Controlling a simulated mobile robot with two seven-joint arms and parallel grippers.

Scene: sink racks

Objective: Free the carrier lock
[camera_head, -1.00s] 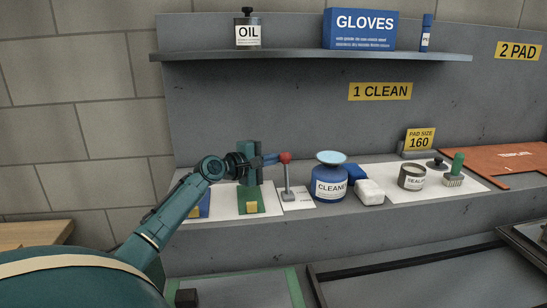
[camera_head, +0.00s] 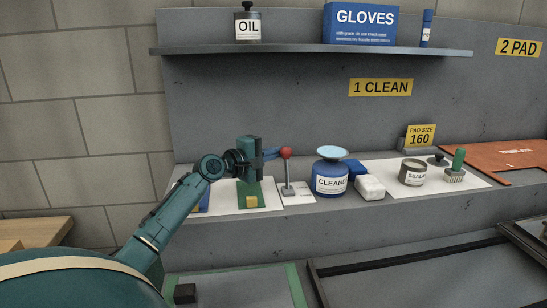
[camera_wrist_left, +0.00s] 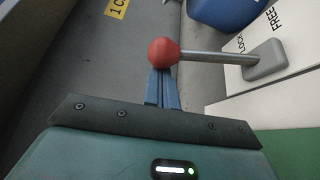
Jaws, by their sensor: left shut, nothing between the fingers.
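The carrier lock is a thin upright metal lever (camera_head: 287,173) with a red ball knob (camera_head: 286,153), standing on a white plate on the ledge. In the left wrist view its red knob (camera_wrist_left: 163,52), grey base (camera_wrist_left: 265,60) and the printed words LOCK and FREE show. My left gripper (camera_head: 274,154) is shut and empty, its blue fingers (camera_wrist_left: 162,88) pointing at the knob from its left side in the head view. The fingertips are at the knob, touching or very close; I cannot tell which. My right gripper is out of view.
Right of the lever are a blue CLEANER jar (camera_head: 330,170), a white block (camera_head: 370,187), a SEALANT tin (camera_head: 413,172) and a green-handled brush (camera_head: 456,168). A shelf (camera_head: 300,50) runs above.

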